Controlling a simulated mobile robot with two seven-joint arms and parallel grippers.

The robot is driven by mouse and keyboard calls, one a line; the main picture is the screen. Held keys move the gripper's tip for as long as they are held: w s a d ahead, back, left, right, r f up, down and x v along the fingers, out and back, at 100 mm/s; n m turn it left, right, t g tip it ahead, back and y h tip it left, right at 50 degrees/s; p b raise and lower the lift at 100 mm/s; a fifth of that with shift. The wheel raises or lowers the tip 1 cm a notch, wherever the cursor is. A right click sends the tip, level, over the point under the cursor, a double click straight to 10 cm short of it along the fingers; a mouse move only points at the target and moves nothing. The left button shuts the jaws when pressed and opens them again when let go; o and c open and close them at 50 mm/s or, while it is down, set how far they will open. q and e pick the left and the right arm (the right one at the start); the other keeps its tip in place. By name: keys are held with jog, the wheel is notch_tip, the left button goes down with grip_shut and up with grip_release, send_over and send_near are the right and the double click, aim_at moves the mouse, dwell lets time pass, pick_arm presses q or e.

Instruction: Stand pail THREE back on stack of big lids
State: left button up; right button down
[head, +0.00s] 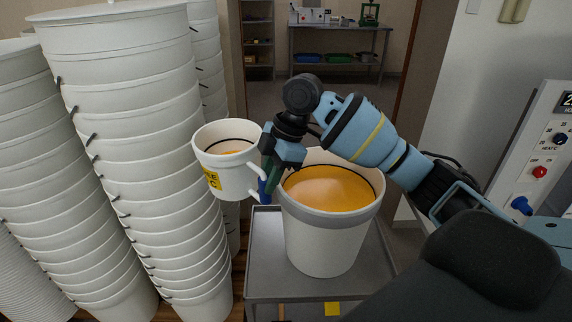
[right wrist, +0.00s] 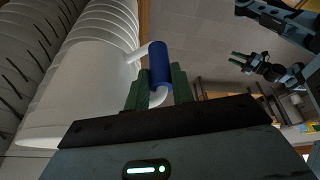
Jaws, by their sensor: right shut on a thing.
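A small white pail (head: 226,168) with a yellow label hangs in the air, roughly upright, with orange inside. Only part of the label's lettering shows. My right gripper (head: 268,178) is shut on the pail's side handle, at its blue sleeve (right wrist: 160,64). In the right wrist view the pail's white wall (right wrist: 85,95) is left of my fingers. A stack of thin, closely ridged white rims (head: 22,285), perhaps the big lids, stands at the lower left, partly cut off. My left gripper (right wrist: 240,61) shows only in the right wrist view, its fingers apart and empty.
A big white bucket (head: 325,245) of orange liquid stands on a grey cart (head: 270,280), right beside the pail. Tall stacks of nested white buckets (head: 135,110) crowd the left. A control panel (head: 540,150) is at right. A bench (head: 340,30) stands far back.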

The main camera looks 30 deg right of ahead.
jog(key=s+a+f+m+t+h, duration=0.1)
jog(key=s+a+f+m+h, duration=0.1)
jog(key=a+m, duration=0.6)
jog(key=s+a+f+m+t+h, duration=0.2)
jog(key=s+a+m, duration=0.2)
jog(key=a+m, duration=0.4)
jog(key=a, duration=0.3)
jog(key=shift+h, duration=0.3)
jog(key=shift+a, duration=0.15)
